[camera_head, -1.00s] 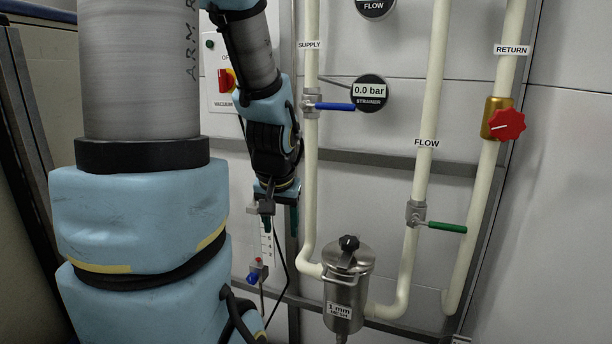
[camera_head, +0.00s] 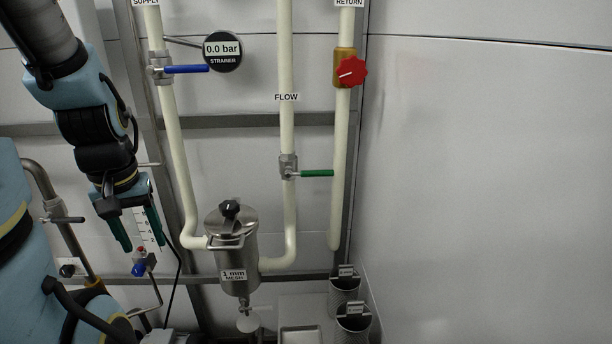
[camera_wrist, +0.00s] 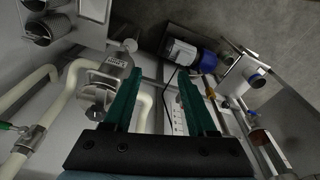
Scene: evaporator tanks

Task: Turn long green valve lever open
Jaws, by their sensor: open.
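The long green valve lever (camera_head: 317,173) is on a metal valve (camera_head: 288,166) in the FLOW pipe. It points horizontally to the right, across the vertical pipe. In the wrist view the green lever (camera_wrist: 8,126) shows only in part at the left edge, beside its valve (camera_wrist: 30,139). My gripper (camera_head: 138,246) is at the left in the head view, well left of and below the lever. Its two green fingers are apart, and the wrist view shows my gripper (camera_wrist: 160,82) empty between them.
A metal strainer (camera_head: 232,250) stands between my gripper and the FLOW pipe. A blue lever (camera_head: 186,69) is on the SUPPLY pipe, and a red knob (camera_head: 351,71) is on the RETURN pipe. Mesh baskets (camera_head: 345,293) sit low at right. The right wall is bare.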

